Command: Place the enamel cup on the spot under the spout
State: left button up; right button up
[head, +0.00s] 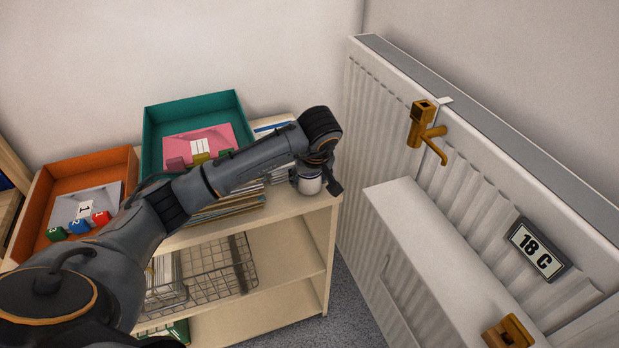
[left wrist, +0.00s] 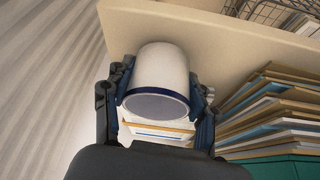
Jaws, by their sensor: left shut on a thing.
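The enamel cup (head: 311,185) is white with a dark blue rim. It is at the right front corner of the cream shelf unit's top, and I cannot tell whether it touches the surface. My left gripper (head: 316,178) is shut on it. In the left wrist view the cup (left wrist: 162,68) sits between the two fingers of the left gripper (left wrist: 161,92), its rim towards the camera. A brass tap (head: 419,125) with a thin, down-bent spout (head: 438,152) is on the white radiator. A white ledge (head: 412,203) lies below it; no marked spot shows. My right gripper is out of view.
The shelf unit (head: 285,216) also holds a teal tray (head: 150,128), an orange tray (head: 125,158) and stacked papers (head: 225,212). A wire basket (head: 215,275) is on its lower shelf. An "18 C" sign (head: 537,249) and a brass fitting (head: 508,333) are at the right.

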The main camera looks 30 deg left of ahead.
pick_arm(q)
jog(key=shift+f, duration=0.2)
jog(key=shift+f, duration=0.1)
jog(key=o, duration=1.2)
jog(key=shift+o, duration=0.2)
